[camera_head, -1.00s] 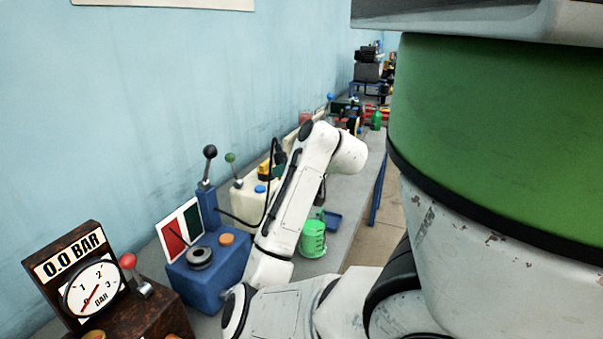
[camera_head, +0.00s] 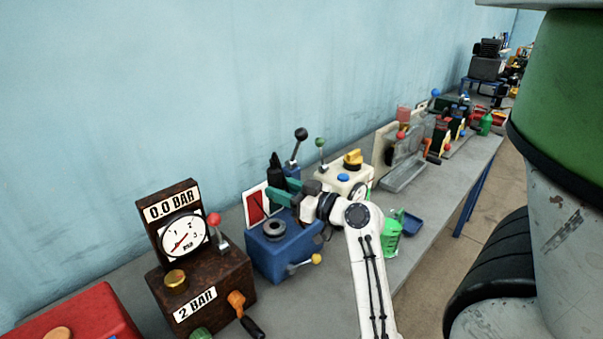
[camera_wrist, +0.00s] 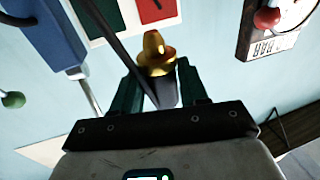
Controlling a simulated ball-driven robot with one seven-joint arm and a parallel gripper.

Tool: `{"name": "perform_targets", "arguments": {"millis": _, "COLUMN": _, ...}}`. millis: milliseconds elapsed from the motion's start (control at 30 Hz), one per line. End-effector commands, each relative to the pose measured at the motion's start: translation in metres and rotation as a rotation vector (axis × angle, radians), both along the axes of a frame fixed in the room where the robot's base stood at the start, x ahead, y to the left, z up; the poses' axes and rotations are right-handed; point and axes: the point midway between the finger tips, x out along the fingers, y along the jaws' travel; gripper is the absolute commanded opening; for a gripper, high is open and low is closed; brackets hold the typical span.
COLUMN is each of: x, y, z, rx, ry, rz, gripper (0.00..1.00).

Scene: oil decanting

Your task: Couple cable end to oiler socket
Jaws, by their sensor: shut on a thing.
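My gripper (camera_head: 279,192) has green fingers and stands over the blue box with the red-and-green panel. In the wrist view my gripper (camera_wrist: 157,82) is shut on the cable end (camera_wrist: 153,50), which has a brass tip and a dark body. The tip points away from the palm. A dark cable crosses the wrist view from the top left toward the fingers. In the head view a black upright piece (camera_head: 277,167) shows at the fingers. The cable end is apart from the boxes. I cannot tell which opening is the oiler socket.
The blue box (camera_head: 266,256) has a dark ring on top and a lever. A brown gauge box (camera_head: 207,281) reading 0.0 BAR stands left, with a red-knobbed lever. A red box (camera_head: 75,318) is front left.

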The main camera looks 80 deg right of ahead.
Motion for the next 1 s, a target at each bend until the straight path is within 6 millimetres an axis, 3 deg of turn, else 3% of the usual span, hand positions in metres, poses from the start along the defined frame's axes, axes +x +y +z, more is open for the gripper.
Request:
{"name": "perform_targets", "arguments": {"millis": 167, "x": 0.004, "y": 0.009, "z": -0.002, "rx": -0.012, "ry": -0.017, "rz": 0.025, "gripper": 0.08}}
{"name": "perform_targets", "arguments": {"millis": 667, "x": 0.004, "y": 0.010, "z": -0.005, "rx": -0.009, "ry": -0.018, "rz": 0.018, "gripper": 0.08}}
{"name": "perform_targets", "arguments": {"millis": 1000, "x": 0.004, "y": 0.009, "z": -0.032, "rx": -0.008, "ry": -0.017, "rz": 0.016, "gripper": 0.08}}
